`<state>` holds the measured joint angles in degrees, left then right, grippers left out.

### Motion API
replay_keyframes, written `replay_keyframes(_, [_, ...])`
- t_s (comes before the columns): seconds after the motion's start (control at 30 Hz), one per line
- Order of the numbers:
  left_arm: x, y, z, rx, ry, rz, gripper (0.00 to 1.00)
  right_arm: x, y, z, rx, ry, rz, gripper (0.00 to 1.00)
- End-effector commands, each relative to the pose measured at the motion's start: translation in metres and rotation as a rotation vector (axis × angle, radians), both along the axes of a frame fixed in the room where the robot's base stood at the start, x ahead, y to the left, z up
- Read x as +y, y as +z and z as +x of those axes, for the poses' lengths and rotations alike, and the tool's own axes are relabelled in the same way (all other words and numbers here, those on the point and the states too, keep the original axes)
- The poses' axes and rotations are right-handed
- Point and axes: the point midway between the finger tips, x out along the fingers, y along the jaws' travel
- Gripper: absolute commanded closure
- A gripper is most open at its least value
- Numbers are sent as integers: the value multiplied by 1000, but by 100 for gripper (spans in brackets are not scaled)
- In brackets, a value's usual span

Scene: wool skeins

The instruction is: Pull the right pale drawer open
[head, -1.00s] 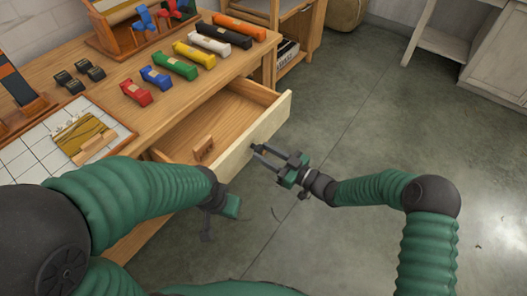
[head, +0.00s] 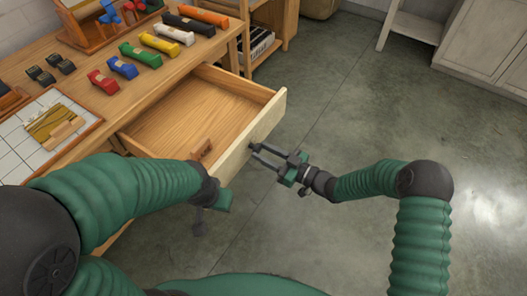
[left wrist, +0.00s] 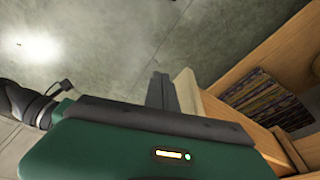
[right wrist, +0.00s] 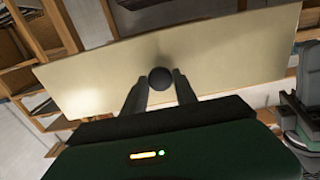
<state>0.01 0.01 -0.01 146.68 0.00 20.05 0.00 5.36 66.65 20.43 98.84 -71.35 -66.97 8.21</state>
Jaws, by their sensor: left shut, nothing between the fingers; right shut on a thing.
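The right pale drawer stands pulled out from the wooden bench, its pale front (head: 262,125) facing right and its wooden inside showing. A small brown block (head: 201,149) lies inside it. My right gripper (head: 256,153) is shut on the drawer's dark round knob; in the right wrist view the knob (right wrist: 160,78) sits between the two fingers against the pale front (right wrist: 215,55). My left gripper (head: 205,215) hangs near the drawer's near end, partly hidden by my left arm. In the left wrist view its fingers (left wrist: 160,90) are together and hold nothing.
The bench top (head: 85,125) carries a row of coloured skeins, such as the green one (head: 140,54), and a white tiled board (head: 40,135) at the left. A shelf unit (head: 262,40) stands behind the drawer. The floor (head: 350,110) to the right is clear.

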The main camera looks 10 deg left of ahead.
Motion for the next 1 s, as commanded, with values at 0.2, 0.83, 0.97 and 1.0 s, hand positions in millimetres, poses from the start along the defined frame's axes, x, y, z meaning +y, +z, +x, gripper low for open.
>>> replay_keyframes(0.2, [0, 0, 0, 0, 0, 0, 100, -2, 1, 2, -2, -6, 0, 64])
replay_keyframes(0.83, [0, 7, 0, 0, 0, 0, 100, -24, 2, -7, 1, -4, 0, 44])
replay_keyframes(0.97, [0, 14, 0, 0, 0, 0, 100, -58, 3, -20, 1, -5, -1, 44])
replay_keyframes(1.0, [0, 16, 0, 0, 0, 0, 100, -70, 3, -23, 0, -7, -1, 44])
